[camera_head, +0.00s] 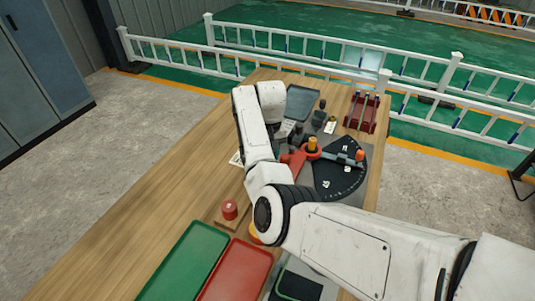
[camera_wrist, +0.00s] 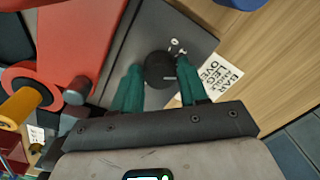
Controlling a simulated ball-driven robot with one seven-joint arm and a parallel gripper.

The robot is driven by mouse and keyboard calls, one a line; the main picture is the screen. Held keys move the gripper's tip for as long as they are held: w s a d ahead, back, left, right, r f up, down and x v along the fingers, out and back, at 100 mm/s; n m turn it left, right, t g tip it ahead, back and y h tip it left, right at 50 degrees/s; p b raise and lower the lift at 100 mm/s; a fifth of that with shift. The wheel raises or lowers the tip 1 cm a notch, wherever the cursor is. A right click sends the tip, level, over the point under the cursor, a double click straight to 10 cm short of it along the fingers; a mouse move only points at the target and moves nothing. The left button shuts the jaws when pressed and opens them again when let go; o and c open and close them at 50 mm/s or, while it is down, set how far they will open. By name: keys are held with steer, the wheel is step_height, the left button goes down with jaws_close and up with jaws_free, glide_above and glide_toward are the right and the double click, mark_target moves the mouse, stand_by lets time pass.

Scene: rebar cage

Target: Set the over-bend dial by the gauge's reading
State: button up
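The over-bend dial, a round black knob (camera_wrist: 159,72), sits on a dark grey plate (camera_wrist: 196,32) with small white marks beside it. My gripper (camera_wrist: 158,74) has its two green fingers apart, one on each side of the knob in the wrist view. I cannot tell whether the fingertips touch it. In the head view my arm largely hides the gripper and the dial. The gauge seems to be the black fan-shaped plate (camera_head: 338,181) with white marks around its edge; its reading is too small to make out. A red bending arm (camera_head: 294,162) with a yellow roller (camera_head: 312,144) stands beside it.
A printed card (camera_wrist: 219,74) lies right of the dial. A red rack (camera_head: 362,112) with rods and a dark tray (camera_head: 298,91) stand at the back. A green tray (camera_head: 187,262), a red tray (camera_head: 237,273) and a red button (camera_head: 230,209) are in front. The table's left side is clear.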

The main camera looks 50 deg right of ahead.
steer(key=o, duration=0.3)
steer(key=r, duration=0.5)
steer(key=r+b, duration=0.1)
steer(key=r, duration=0.4)
steer(key=shift+s+d+r, duration=0.1)
steer(key=shift+d+r, duration=0.1)
steer(key=shift+r, duration=0.2)
